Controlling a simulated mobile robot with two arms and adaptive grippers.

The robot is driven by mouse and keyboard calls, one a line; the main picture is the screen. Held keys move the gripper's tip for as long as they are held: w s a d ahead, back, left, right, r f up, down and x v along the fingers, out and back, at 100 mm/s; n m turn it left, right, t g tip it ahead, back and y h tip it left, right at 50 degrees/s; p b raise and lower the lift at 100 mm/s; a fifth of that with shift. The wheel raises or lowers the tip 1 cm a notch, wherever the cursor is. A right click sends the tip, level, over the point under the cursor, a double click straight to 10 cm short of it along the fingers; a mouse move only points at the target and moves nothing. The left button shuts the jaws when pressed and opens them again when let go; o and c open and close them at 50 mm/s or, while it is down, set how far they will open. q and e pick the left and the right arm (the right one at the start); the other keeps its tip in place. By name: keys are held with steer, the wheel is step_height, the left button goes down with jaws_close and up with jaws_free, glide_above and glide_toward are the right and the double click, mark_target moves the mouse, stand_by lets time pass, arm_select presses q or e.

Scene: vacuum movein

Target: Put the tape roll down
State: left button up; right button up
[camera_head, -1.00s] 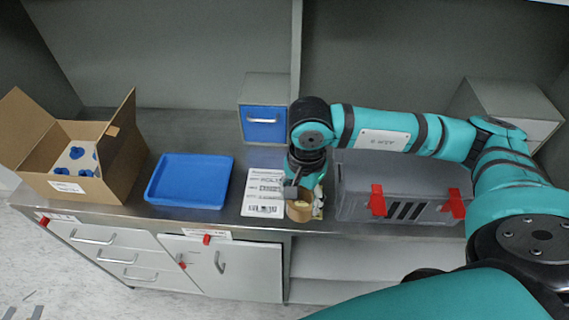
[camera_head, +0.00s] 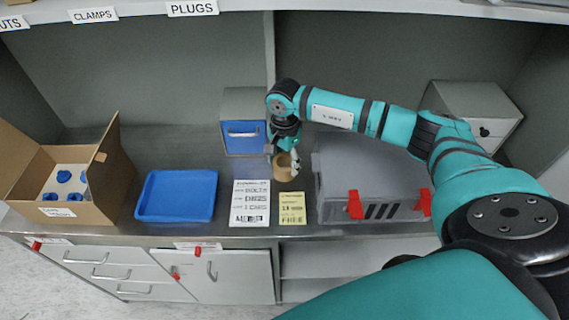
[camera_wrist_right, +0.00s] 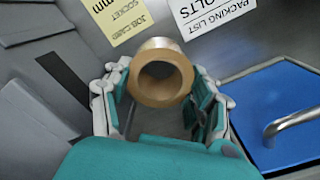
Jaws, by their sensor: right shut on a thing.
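The tape roll (camera_head: 284,166) is tan and brown with a hollow middle. It is in my right gripper (camera_head: 287,160), in front of the small blue-fronted drawer cabinet. In the right wrist view the tape roll (camera_wrist_right: 161,72) sits between the two fingers of the right gripper (camera_wrist_right: 160,88), which is shut on it. I cannot tell whether the roll touches the bench top. My left gripper is not in view.
A yellow job card (camera_head: 292,208) and white packing list (camera_head: 250,203) lie in front. A blue tray (camera_head: 177,196) and a cardboard box (camera_head: 72,211) stand left. The blue-fronted drawer cabinet (camera_head: 243,137) is behind left; a grey case (camera_head: 372,180) with red latches is right.

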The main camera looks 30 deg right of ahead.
steer(key=shift+w+d, duration=0.2)
steer(key=shift+w, duration=0.1)
step_height(320, 180, down, 3)
steer(key=shift+r+p, duration=0.15)
steer(key=shift+p, duration=0.85)
steer(key=shift+f, duration=0.45)
steer(key=shift+f, duration=0.1)
steer(key=o, duration=1.2)
steer(key=shift+s, duration=0.1)
